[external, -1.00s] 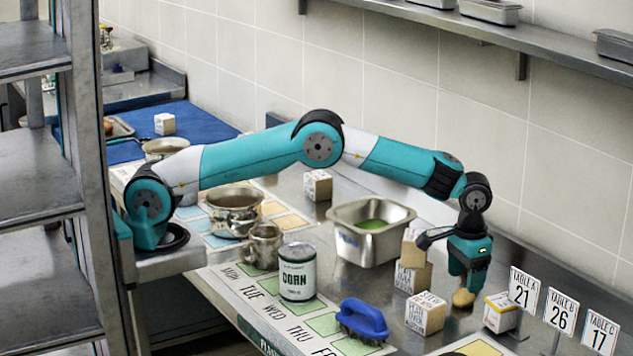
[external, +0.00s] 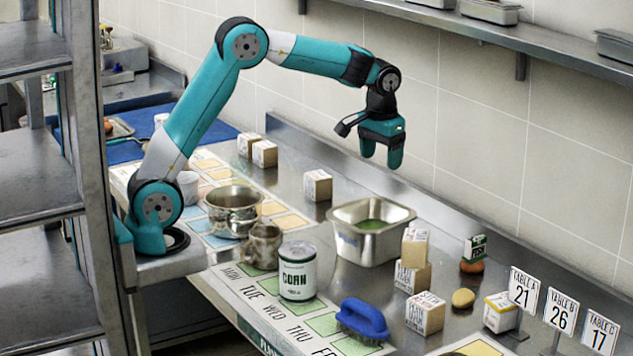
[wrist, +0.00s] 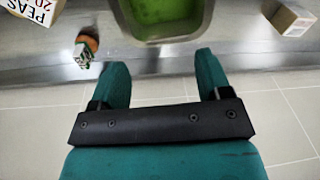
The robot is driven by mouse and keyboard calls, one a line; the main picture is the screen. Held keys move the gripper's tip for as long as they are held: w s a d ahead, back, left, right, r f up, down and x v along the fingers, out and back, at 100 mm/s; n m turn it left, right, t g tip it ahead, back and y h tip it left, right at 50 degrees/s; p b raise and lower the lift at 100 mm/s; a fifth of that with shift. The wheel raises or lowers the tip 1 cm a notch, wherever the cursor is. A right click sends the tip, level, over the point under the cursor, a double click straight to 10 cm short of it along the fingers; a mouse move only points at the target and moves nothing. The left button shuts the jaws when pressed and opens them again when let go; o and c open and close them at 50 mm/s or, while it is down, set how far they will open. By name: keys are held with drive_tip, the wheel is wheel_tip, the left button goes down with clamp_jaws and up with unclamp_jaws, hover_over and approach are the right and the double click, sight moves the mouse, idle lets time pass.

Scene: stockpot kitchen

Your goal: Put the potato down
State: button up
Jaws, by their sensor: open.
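The potato (external: 463,298) is a small tan lump resting on the steel counter in the external view, between a lettered box and a white-and-yellow box. It is apart from my gripper. My gripper (external: 382,160) is open and empty, raised high above the back of the counter near the steel pan. In the wrist view its two teal fingers (wrist: 162,85) are spread wide with nothing between them. I do not see the potato in the wrist view.
A steel pan (external: 345,235) with green contents stands below my gripper; it also shows in the wrist view (wrist: 165,38). Stacked boxes (external: 412,278), a corn can (external: 297,272), a blue brush (external: 362,318) and a pot (external: 233,222) crowd the counter. Number cards (external: 560,312) stand at right.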

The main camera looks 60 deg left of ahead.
drive_tip(key=s+a+r+n+y, duration=0.1)
drive_tip(key=s+a+r+n, duration=0.1)
drive_tip(key=s+a, duration=1.05)
drive_tip(key=s+a+f+n+y, duration=0.1)
drive_tip(key=s+a, duration=0.5)
drive_tip(key=s, duration=0.3)
drive_tip(key=s+a+f+n+g+y, duration=0.1)
drive_tip(key=s+a, duration=0.4)
drive_tip(key=s, duration=0.5)
drive_tip(key=shift+a+f+n, duration=0.35)
drive_tip(key=shift+n, duration=0.15)
drive_tip(key=shift+s, duration=0.1)
